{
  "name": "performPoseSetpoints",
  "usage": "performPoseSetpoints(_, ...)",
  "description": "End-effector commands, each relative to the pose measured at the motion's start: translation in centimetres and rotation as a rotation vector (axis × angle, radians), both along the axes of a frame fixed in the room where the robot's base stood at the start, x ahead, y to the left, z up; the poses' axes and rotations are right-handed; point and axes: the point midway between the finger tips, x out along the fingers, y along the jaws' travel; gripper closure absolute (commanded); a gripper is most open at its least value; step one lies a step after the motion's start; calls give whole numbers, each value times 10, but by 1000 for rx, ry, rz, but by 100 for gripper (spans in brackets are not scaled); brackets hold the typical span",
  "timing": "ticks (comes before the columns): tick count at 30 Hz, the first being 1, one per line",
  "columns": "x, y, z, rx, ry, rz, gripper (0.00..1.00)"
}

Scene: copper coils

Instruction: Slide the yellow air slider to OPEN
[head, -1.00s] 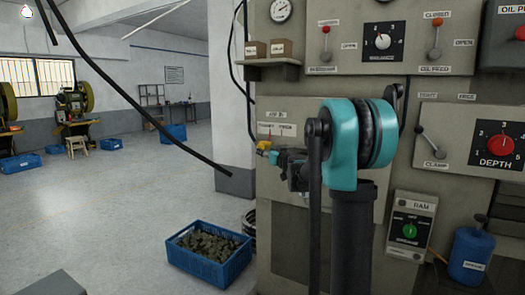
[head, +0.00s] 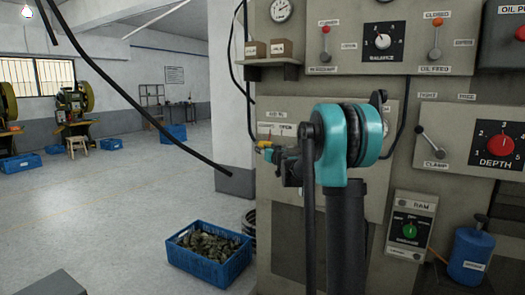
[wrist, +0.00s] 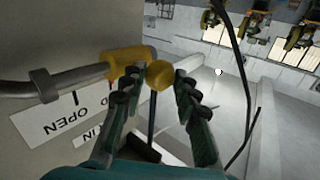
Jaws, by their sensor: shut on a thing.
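The yellow air slider (head: 263,145) sits on the left edge of the grey machine panel, just below its label plate. In the wrist view its yellow body (wrist: 122,64) runs along a grey pipe, with a round yellow knob (wrist: 160,76) at its end. My gripper (wrist: 162,84) has its two dark fingers on either side of this knob and is shut on it. The OPEN label (wrist: 62,122) is on the plate at lower left, upside down in this view. In the head view my gripper (head: 275,155) is small and partly hidden by my arm.
The depth panel (head: 485,140) and the oil feed lever (head: 435,38) are on the machine at right. A blue crate (head: 210,262) of dark parts stands on the floor below left. A black cable (head: 140,105) hangs at left. The floor at left is mostly clear.

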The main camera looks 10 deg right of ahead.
Motion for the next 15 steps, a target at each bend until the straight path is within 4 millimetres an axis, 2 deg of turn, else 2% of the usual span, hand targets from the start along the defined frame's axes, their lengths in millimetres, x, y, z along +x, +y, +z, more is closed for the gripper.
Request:
performPoseSetpoints(1,0,0,0,0,0,0,94)
performPoseSetpoints(3,0,0,0,0,0,0,100)
performPoseSetpoints(10,-1,-1,0,0,0,-1,100)
performPoseSetpoints(15,-17,-25,0,0,0,-4,100)
